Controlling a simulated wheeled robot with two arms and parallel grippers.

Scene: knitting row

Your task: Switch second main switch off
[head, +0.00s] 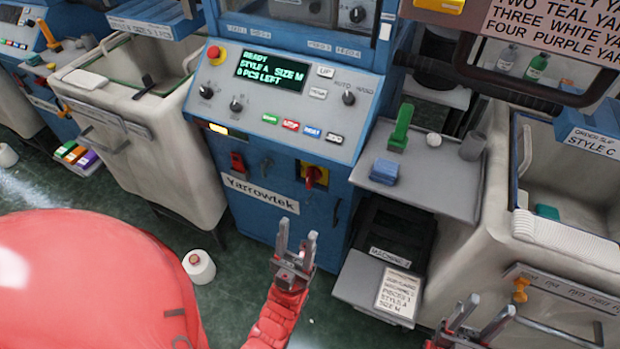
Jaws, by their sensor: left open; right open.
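The main switch (316,176) is a red rotary knob on a yellow plate, low on the blue front of the Yarrowtek machine (330,130) in the middle. The knob's exact angle is too small to tell. My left gripper (297,232) is open and empty, its fingers pointing up in the picture, below the switch and apart from it. My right gripper (490,306) is open and empty at the bottom right, away from the machine front. The panel's display (270,71) is lit and reads ready, style A, size M, 0 pcs left.
Fabric bins stand on both sides. A white cone (199,266) is on the floor. A red button (213,52) sits on the panel.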

